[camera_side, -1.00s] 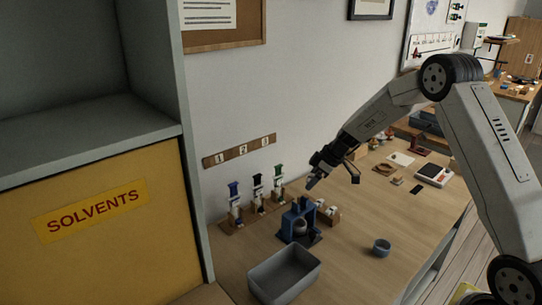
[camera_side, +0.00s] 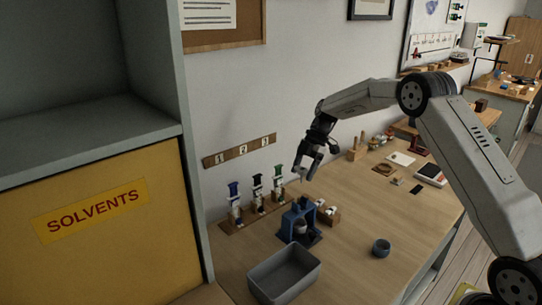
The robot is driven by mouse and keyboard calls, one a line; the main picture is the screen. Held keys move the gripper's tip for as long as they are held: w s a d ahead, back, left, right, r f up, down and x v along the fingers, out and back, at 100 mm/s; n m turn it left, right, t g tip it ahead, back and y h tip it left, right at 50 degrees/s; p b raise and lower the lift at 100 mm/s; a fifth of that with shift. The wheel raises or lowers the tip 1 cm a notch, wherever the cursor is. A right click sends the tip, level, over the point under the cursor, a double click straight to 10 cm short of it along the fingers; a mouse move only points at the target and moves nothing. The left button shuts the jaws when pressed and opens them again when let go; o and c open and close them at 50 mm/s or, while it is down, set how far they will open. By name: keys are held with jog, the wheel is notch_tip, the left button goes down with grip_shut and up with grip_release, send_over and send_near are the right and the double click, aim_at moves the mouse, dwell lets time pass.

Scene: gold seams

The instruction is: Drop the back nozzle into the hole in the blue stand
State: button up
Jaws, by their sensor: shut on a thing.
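My gripper (camera_side: 304,172) points down in the air near the wall, above and behind the blue stand. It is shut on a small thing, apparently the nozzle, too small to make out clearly. The blue stand (camera_side: 311,216) is an upright frame on a dark base on the table. A rounded grey thing shows inside its frame. The hole in the stand cannot be made out from here. A small wooden block (camera_side: 333,216) with white pieces stands just right of the stand.
A wooden rack (camera_side: 232,228) with blue, black and green-topped tools stands left of the stand. The table between bowl and wooden block is clear.

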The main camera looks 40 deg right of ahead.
jog(key=shift+f, duration=0.25)
send_over(301, 200)
jog(key=s+a, duration=0.1)
jog(key=shift+f, duration=2.05)
jog(key=shift+f, duration=3.3)
dwell(2.2)
